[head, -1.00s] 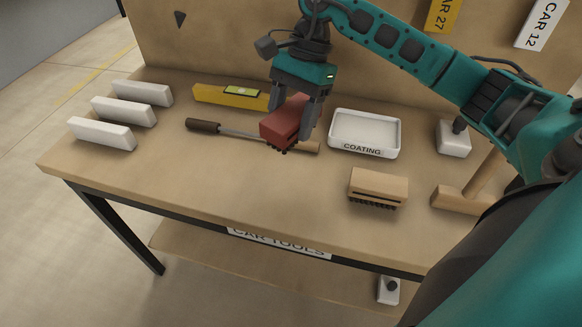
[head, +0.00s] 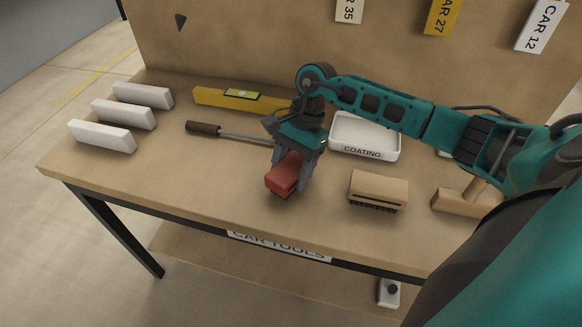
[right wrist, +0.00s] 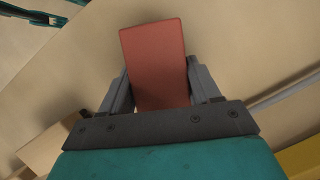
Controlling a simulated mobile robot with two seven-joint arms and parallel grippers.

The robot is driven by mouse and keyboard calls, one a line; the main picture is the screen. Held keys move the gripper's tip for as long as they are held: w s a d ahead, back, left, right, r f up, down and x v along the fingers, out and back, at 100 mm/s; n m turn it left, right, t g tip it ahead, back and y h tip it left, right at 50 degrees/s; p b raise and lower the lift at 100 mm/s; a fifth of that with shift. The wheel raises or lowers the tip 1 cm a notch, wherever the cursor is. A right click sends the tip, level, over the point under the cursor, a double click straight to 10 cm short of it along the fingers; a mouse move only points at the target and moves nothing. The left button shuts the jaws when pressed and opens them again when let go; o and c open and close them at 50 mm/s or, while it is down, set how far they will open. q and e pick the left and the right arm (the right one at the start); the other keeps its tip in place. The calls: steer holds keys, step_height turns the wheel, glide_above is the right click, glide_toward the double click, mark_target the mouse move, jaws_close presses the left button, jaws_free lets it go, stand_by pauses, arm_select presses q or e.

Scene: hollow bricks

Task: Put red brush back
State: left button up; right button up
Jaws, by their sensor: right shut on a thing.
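The red brush (head: 283,177) is held in my right gripper (head: 293,172), bristles downward, over the front middle of the wooden workbench. It also fills the space between the fingers in the right wrist view (right wrist: 154,62). In the head view its bristles are close to the bench top; I cannot tell whether they touch it. A tan wooden brush (head: 378,188) stands bristles down to the right of it.
Behind the gripper are a screwdriver (head: 204,128), a yellow level (head: 210,97) and a white COATING tray (head: 364,153). Several white blocks (head: 102,136) stand at the left. A wooden mallet (head: 462,202) lies at the right. The bench's front left is clear.

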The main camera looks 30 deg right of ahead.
steer(key=shift+f, duration=0.15)
steer(key=o, duration=0.9)
steer(key=shift+r, duration=0.3)
steer(key=v, duration=1.2)
steer(key=shift+s+f, duration=0.1)
steer(key=shift+f, duration=0.05)
